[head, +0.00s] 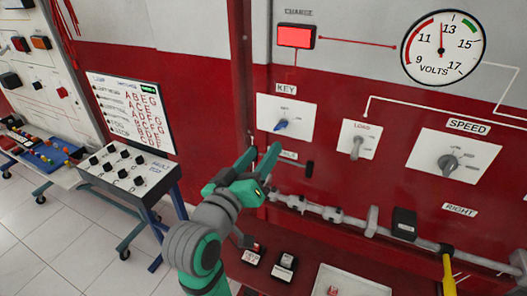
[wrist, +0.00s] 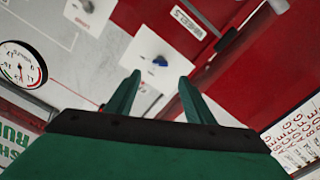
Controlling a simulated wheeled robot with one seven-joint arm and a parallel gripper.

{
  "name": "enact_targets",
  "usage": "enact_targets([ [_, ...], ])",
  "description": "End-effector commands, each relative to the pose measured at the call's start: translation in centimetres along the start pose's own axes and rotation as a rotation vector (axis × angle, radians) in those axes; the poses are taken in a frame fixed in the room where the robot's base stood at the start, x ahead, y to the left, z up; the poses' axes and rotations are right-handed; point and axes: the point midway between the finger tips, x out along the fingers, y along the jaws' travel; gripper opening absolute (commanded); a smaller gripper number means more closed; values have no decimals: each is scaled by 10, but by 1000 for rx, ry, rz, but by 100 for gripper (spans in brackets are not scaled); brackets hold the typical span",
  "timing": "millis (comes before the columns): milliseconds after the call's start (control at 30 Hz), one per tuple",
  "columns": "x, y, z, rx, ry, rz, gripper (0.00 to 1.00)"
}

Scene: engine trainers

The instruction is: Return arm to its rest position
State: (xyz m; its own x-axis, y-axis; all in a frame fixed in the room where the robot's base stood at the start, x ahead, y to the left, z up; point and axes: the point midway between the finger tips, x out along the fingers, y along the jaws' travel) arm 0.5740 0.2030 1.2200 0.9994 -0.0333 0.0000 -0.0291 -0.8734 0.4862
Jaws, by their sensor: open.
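My gripper (head: 262,157) is open and empty, in front of the red panel just below the blue key switch (head: 281,125). Its two green fingers also show in the wrist view (wrist: 157,90), spread apart with nothing between them. The blue key knob shows beyond the fingertips in the wrist view (wrist: 160,61), on its white plate. My grey and green arm (head: 200,240) reaches up from the bottom of the head view. Whether the fingers touch the panel cannot be told.
The load switch (head: 357,147), speed knob (head: 449,162) and voltmeter (head: 443,47) are to the right. A metal rail (head: 330,214) with a yellow-handled tool (head: 448,275) runs below. A fault box (head: 128,170) on a wheeled stand is at left. Tiled floor (head: 60,235) is open at lower left.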

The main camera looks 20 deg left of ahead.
Motion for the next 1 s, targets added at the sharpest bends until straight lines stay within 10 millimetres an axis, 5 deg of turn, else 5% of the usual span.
enact_targets([
  [233, 0, -2, 4, -3, -1, -3, 48],
  [367, 3, -8, 25, -20, -3, -15, 48],
  [667, 1, -30, 119, -51, -6, -78, 48],
  [1000, -34, -45, 225, -18, -27, -157, 48],
])
